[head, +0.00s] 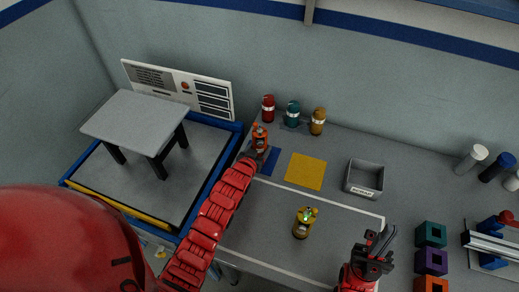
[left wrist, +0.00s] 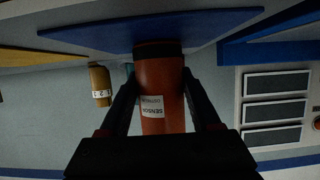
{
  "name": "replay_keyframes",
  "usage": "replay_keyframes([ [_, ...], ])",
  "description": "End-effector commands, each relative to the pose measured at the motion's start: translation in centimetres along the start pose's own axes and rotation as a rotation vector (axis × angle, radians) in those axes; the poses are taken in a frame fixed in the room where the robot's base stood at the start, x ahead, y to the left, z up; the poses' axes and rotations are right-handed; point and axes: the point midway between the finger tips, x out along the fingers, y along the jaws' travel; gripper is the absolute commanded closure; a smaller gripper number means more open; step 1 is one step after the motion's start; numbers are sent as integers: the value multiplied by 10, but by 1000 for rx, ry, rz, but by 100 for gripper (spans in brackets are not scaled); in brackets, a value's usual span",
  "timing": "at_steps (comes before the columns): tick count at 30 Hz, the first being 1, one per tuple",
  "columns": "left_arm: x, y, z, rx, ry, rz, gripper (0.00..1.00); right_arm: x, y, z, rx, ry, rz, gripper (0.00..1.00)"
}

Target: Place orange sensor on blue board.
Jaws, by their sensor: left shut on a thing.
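The orange sensor (head: 259,138) stands upright at the back left of the grey table, by the blue board (head: 272,159). My left gripper (head: 254,153) is shut on it. In the left wrist view the orange sensor (left wrist: 162,72), with its white label, is between the fingers of my left gripper (left wrist: 158,90). Its dark base is at the blue board (left wrist: 220,27); I cannot tell whether it touches. Part of the board is hidden by the sensor and arm in the head view. My right gripper (head: 381,241) is open and empty at the front right.
A yellow board (head: 306,171) lies right of the blue one. Red (head: 268,108), teal (head: 292,114) and mustard (head: 318,121) bottles stand behind. A yellow sensor (head: 303,223) stands in front. A grey bin (head: 365,179) and coloured blocks (head: 431,234) are to the right.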

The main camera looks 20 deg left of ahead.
Motion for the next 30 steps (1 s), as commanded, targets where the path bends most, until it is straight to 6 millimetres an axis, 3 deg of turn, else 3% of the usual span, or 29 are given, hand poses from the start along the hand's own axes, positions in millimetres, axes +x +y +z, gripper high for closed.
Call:
replay_keyframes([
  [7, 1, 0, 3, 0, 1, 0, 99, -3, 0, 0, 0, 0, 0, 100],
  [8, 1, 0, 2, 0, 1, 0, 34, -3, 0, 0, 0, 0, 0, 100],
  [12, 1, 0, 2, 0, 1, -1, 9, -2, 0, 0, 0, 0, 0, 100],
  [23, -1, 0, -3, 0, 0, -1, 6, 3, 0, 0, 0, 0, 0, 100],
  [26, -12, -1, -2, 0, -2, -2, 6, 8, 0, -1, 0, 0, 0, 100],
  [30, -40, -1, -3, 0, -4, -2, 6, 21, 1, -4, 0, 0, 0, 100],
])
